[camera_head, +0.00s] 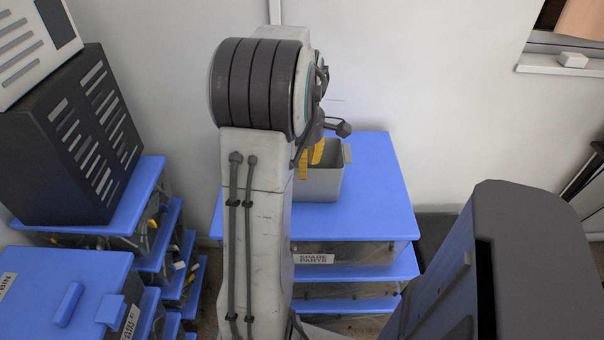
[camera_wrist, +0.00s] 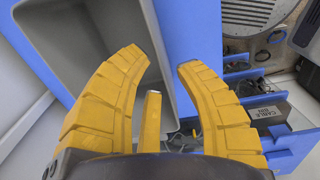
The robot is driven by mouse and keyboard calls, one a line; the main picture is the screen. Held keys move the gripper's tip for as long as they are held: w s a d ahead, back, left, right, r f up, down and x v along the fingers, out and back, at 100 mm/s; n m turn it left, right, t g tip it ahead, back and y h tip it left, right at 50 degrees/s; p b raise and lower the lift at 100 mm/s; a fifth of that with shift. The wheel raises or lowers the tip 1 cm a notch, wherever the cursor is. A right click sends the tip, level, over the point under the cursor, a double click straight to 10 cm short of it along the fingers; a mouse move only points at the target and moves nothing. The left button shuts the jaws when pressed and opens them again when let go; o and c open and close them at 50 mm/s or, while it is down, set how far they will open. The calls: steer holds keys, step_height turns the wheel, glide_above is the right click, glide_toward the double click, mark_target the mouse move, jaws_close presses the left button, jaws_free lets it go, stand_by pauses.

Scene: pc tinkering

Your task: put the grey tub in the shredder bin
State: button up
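The grey tub (camera_head: 318,187) stands upright on the blue top of the spare parts drawer unit (camera_head: 385,185), partly hidden behind my arm. In the wrist view the tub (camera_wrist: 65,30) opens toward the camera and looks empty in the part that shows. My gripper (camera_wrist: 163,62) is open at the tub, with yellow fingers. Its left finger is over the tub's inside, and its right finger is over the blue top outside the near wall. I cannot tell whether they touch the wall. The yellow fingers (camera_head: 312,158) also show in the head view. I cannot identify the shredder bin for certain.
A blue lidded box (camera_head: 60,290) with a partly readable "BIN" label is at the lower left. A black slotted case (camera_head: 75,140) stands on drawers behind it. A large dark-topped, blue-sided body (camera_head: 535,240) fills the right front. The blue top right of the tub is clear.

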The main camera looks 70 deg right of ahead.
mark_target(304, 186)
steer(key=shift+d+f, duration=0.1)
steer(key=shift+f, duration=3.95)
jaws_close()
